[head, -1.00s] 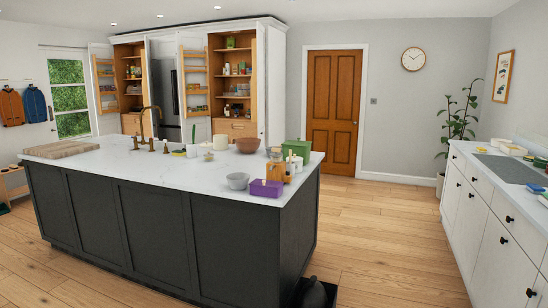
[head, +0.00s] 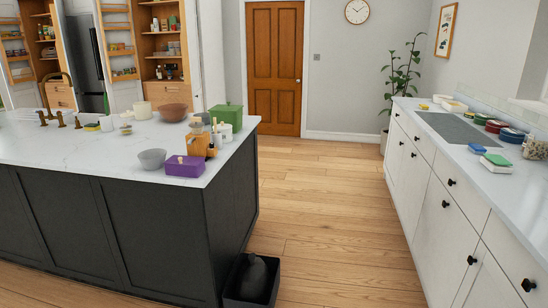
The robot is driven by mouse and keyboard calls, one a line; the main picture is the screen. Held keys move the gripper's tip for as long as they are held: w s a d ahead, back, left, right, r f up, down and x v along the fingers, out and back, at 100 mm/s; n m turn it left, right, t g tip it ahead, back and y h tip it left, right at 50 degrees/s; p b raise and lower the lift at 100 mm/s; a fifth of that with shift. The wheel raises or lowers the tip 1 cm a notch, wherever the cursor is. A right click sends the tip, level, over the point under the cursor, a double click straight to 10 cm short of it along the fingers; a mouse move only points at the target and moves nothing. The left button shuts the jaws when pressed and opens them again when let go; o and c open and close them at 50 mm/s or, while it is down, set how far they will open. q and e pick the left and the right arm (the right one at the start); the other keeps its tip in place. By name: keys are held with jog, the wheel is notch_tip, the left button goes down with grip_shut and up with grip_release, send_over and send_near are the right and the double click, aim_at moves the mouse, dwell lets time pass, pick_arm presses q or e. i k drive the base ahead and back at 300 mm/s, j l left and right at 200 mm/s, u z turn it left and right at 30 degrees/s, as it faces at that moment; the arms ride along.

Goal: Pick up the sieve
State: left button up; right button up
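I cannot make out a sieve for certain in the head view. A small grey bowl-shaped thing (head: 152,159) stands near the front edge of the island top; I cannot tell whether it is a sieve or a bowl. A brown bowl (head: 173,112) stands farther back on the island. Neither of my grippers is in view.
The island (head: 60,148) fills the left. A purple box (head: 185,167), a wooden holder (head: 199,146) and a green container (head: 226,116) stand at its right end. A black bin (head: 251,281) sits on the floor beside it. Wooden floor is clear up to the right counter (head: 440,142).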

aim_at(204, 116)
jog(key=i+l+z, duration=0.3)
jog(key=i, duration=0.4)
jog(key=i+j+z, duration=0.1)
jog(key=i+z, duration=0.15)
jog(key=i, duration=1.9)
jog(key=i+l+u, duration=0.2)
jog(key=i, duration=0.3)
jog(key=i+u, duration=0.2)
jog(key=i, duration=0.25)
jog(key=i+l+u, duration=0.2)
jog(key=i, duration=0.25)
jog(key=i+l+u, duration=0.2)
jog(key=u, duration=0.15)
jog(key=i+l+u, duration=0.8)
jog(key=l+u, duration=0.25)
jog(key=i+l+u, duration=0.1)
jog(key=l+u, duration=0.3)
jog(key=l, duration=0.2)
